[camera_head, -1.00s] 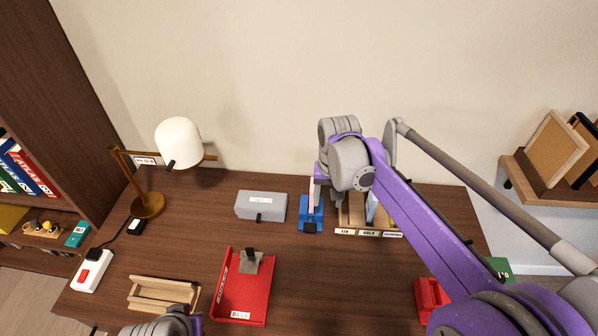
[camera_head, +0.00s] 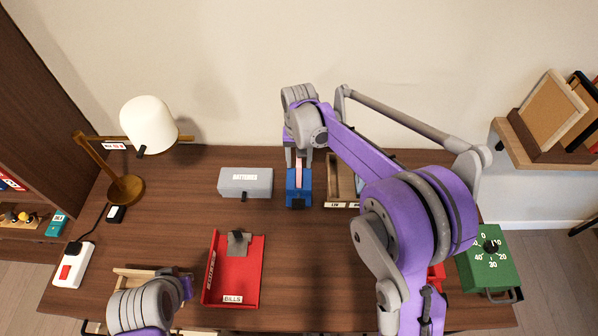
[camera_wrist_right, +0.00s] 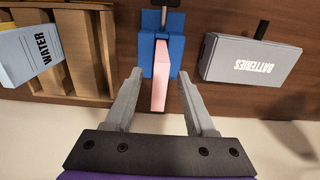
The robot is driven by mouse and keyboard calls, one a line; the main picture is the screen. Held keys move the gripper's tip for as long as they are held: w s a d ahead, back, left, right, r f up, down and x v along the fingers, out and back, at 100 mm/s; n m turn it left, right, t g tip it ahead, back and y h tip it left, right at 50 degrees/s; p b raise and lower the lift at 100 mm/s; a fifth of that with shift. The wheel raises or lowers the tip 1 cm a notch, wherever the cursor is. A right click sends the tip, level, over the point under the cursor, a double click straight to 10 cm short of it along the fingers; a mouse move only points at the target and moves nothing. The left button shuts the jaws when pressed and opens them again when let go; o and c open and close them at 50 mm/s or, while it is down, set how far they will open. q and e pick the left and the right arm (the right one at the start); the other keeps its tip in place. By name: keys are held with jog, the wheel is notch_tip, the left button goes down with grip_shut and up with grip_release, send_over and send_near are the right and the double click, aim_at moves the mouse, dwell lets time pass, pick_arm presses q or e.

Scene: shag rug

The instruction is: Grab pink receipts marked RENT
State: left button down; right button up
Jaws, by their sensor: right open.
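The pink receipts (camera_wrist_right: 161,78) stand as a thin upright stack in a blue holder (camera_wrist_right: 176,50) near the back of the desk. In the head view, the pink receipts (camera_head: 299,176) and the blue holder (camera_head: 299,200) are partly covered by my right gripper (camera_head: 298,160). In the wrist view my right gripper (camera_wrist_right: 159,80) is open, with one finger on each side of the pink stack and visible gaps. No RENT marking can be read from here. My left arm's wrist shows at the lower left; its fingers are hidden.
The grey BATTERIES box (camera_head: 245,183) is left of the holder. The wooden organiser (camera_head: 341,180) is close on its right, holding a blue WATER paper (camera_wrist_right: 30,55). A red BILLS tray (camera_head: 233,285), lamp (camera_head: 150,125) and green dial box (camera_head: 487,258) stand around. The wall is close behind.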

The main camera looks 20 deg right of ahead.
notch_tip(320, 180, down, 3)
jog(key=shift+w+d+f, duration=0.1)
jog(key=shift+w, duration=0.05)
jog(key=shift+c, duration=0.3)
grip_shut()
